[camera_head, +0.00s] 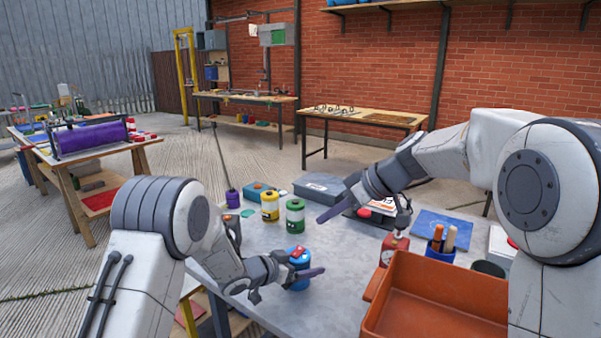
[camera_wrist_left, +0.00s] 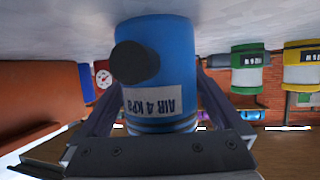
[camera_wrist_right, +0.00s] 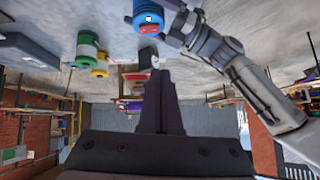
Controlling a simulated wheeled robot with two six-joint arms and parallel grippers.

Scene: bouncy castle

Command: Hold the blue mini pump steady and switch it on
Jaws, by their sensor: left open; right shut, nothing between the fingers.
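The blue mini pump (camera_head: 300,281) stands on the grey table, with a red part (camera_head: 298,252) on its top. The left wrist view shows the blue body (camera_wrist_left: 168,50) with a black nozzle and an "AIR 4 KPA" label, inverted in that picture. My left gripper (camera_head: 290,283) is open, low at the pump, one finger on either side of it. My right gripper (camera_head: 325,216) is shut and empty, above the table and behind the pump in the head view. The pump also shows at the top of the right wrist view (camera_wrist_right: 146,22), close to my left gripper.
An orange bin (camera_head: 440,296) is at the right front, beside a red device with a gauge (camera_head: 392,247). A blue cup (camera_head: 440,253) holds tools. Bare tabletop lies left of the bin.

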